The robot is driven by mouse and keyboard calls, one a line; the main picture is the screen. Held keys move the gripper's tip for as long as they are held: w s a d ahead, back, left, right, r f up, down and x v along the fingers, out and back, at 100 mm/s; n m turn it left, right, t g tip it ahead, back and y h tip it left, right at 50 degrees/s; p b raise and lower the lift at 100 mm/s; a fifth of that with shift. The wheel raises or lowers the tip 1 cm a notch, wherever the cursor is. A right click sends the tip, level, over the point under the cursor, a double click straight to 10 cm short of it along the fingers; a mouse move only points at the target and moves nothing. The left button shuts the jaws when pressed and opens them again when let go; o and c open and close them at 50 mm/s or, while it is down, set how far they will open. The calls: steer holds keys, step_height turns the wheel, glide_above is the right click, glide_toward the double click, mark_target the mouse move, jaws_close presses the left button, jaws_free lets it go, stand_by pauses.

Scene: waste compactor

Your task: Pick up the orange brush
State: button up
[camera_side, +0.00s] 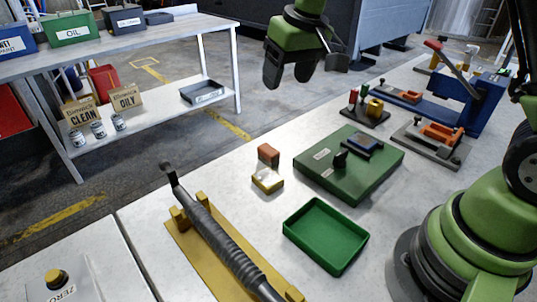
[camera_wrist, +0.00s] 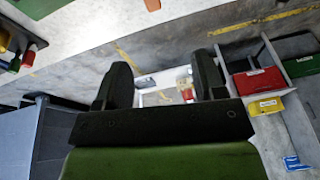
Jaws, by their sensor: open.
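A small orange-brown block (camera_side: 268,155) stands upright in the side view, at the back edge of a pale and yellow holder (camera_side: 267,181) on the white table. It looks like the orange brush, but I cannot make out bristles. My gripper (camera_side: 305,68) is open and empty, high above the table's far edge, up and to the right of the block and well apart from it. In the wrist view my gripper's two dark fingers (camera_wrist: 163,78) are spread, with nothing between them but distant floor and shelving. An orange piece (camera_wrist: 152,4) is cut off at the top there.
A green tray (camera_side: 326,236) and a green plate with a fixture (camera_side: 350,170) lie near the block. A grey ribbed tool (camera_side: 220,235) rests on a yellow stand at front left. Blue and grey fixtures (camera_side: 445,105) stand at back right.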

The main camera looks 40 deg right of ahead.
steer(key=n+g, duration=0.1)
steer(key=g, duration=0.1)
glide_above(269, 149)
steer(key=f, duration=1.5)
steer(key=shift+s+a, duration=0.15)
steer(key=shift+s, duration=0.25)
steer(key=shift+t, duration=0.3)
steer(key=shift+w+f, duration=0.2)
steer(key=shift+f, duration=1.35)
steer(key=shift+w+f, duration=0.2)
steer(key=shift+f, duration=1.3)
steer(key=c, duration=1)
steer(key=shift+r, duration=5.05)
steer(key=shift+c, duration=0.2)
